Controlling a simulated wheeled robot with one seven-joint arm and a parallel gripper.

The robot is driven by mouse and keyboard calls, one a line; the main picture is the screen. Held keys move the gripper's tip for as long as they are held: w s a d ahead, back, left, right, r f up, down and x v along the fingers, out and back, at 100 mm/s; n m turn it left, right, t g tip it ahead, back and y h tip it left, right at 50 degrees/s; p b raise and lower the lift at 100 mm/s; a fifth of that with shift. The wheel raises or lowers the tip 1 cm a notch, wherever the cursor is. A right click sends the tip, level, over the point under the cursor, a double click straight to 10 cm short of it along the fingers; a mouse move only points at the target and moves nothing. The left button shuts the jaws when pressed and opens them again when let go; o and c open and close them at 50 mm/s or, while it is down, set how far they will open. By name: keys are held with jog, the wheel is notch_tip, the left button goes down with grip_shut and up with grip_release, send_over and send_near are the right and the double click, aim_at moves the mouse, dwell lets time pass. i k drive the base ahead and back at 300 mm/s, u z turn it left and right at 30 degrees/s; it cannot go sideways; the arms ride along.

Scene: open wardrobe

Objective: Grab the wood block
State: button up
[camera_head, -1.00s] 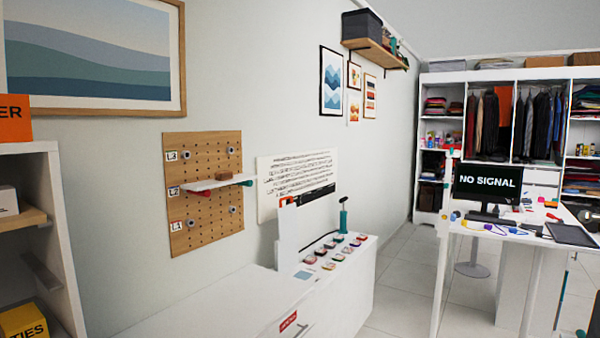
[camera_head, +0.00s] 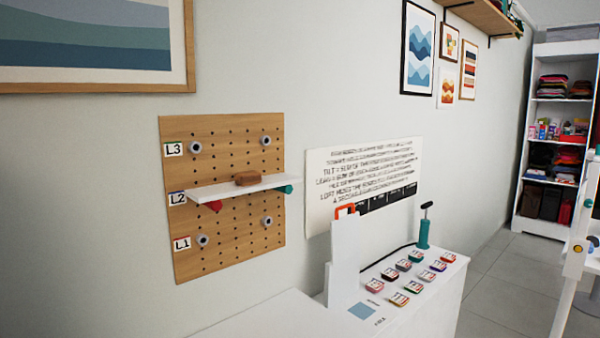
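A small brown wood block (camera_head: 247,178) lies on a white shelf board (camera_head: 225,190) in the head view. The board is mounted across a wooden pegboard (camera_head: 222,245) on the wall, at the row labelled L2. A red peg (camera_head: 215,206) shows under the board's left part and a teal peg (camera_head: 286,189) under its right end. The board looks slightly tilted, its right end higher in the picture. My gripper is not in view.
A white cabinet (camera_head: 440,305) below holds several small labelled coloured pieces (camera_head: 413,286), a teal pump-like object (camera_head: 424,227) and a white upright panel (camera_head: 345,262). A text sign (camera_head: 362,170) hangs behind. Open floor (camera_head: 505,270) lies to the right.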

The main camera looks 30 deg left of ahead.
aim_at(251, 178)
jog(key=u, duration=0.5)
jog(key=i, duration=0.95)
jog(key=u, duration=0.9)
